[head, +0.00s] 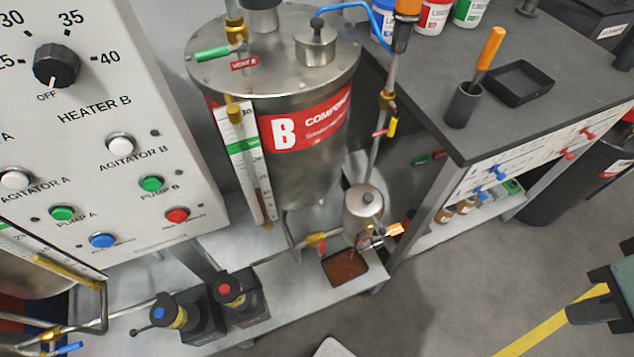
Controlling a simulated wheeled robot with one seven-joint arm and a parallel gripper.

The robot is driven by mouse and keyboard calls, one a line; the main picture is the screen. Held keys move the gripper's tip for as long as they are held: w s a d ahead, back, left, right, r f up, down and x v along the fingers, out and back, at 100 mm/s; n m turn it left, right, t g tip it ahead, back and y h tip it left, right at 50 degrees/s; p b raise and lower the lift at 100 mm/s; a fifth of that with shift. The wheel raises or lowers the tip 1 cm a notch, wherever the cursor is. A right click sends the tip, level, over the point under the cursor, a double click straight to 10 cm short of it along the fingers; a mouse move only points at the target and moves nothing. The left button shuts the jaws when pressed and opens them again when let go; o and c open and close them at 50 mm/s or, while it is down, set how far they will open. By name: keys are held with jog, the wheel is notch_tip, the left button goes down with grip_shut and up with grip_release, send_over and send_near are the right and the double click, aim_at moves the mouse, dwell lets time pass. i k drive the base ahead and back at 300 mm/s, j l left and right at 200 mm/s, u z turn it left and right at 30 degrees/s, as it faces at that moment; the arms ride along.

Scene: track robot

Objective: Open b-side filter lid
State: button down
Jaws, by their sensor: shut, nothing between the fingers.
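The B-side filter is a small metal canister (362,226) below and to the right of the large steel B tank (305,170). Its round metal lid (358,197), with a small knob on top, appears to sit on the canister. I cannot make out my gripper in this view, and nothing is seen touching the lid.
A vertical pipe with valves (376,140) rises close behind the filter. The grey workbench (420,88) stands to the right, with cups and tools on it. The control panel (95,130) and two pumps (238,297) are at left. Open floor (450,290) lies at lower right.

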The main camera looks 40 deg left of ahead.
aim_at(363, 203)
jog(key=j+u, duration=0.1)
jog(key=u, duration=0.25)
jog(key=j+u, duration=0.1)
jog(key=u, duration=0.25)
jog(key=j+u, duration=0.1)
jog(key=u, duration=0.2)
